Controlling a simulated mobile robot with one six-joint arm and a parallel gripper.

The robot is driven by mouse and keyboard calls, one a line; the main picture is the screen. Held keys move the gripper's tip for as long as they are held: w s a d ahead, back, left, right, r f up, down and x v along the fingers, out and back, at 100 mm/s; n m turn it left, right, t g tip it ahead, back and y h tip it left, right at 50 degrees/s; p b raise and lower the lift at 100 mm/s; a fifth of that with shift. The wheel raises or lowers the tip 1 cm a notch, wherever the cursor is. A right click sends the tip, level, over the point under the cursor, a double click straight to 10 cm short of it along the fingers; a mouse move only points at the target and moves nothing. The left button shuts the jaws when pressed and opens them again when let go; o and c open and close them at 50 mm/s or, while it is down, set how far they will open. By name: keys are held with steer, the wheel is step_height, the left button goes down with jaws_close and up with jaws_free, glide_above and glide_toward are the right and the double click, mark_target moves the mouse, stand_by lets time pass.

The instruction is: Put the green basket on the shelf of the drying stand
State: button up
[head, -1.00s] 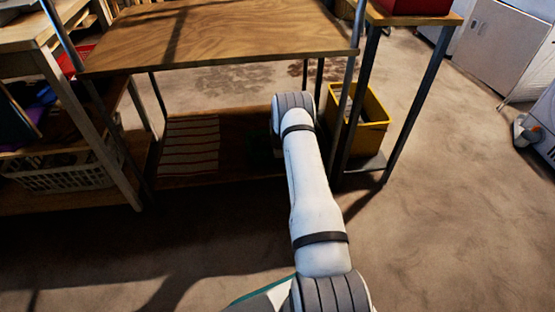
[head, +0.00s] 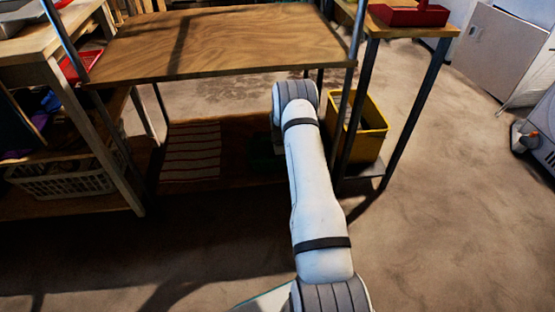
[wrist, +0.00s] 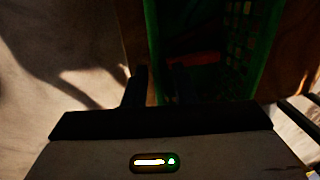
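The drying stand has a wooden upper shelf (head: 215,45) and a low shelf (head: 235,172) near the floor. The green basket is a dim dark-green patch on the low shelf (head: 262,157) in the head view, mostly behind my arm. In the wrist view its perforated green wall and shadowed inside (wrist: 205,45) fill the upper middle, with something reddish inside. My gripper (wrist: 157,82) is at the basket's left wall, its two dark fingers apart on either side of the green edge. The head view hides the gripper. Contact with the wall is too dark to judge.
A striped cloth (head: 192,152) lies on the low shelf, left of the basket. A yellow bin (head: 370,128) stands under a side table with a red box (head: 410,15) on it. Front floor is clear.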

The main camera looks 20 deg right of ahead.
steer(key=r, duration=0.3)
steer(key=r+p, duration=0.1)
steer(key=r, duration=0.1)
steer(key=shift+s+a, duration=0.1)
steer(key=shift+s, duration=0.25)
steer(key=shift+f, duration=0.1)
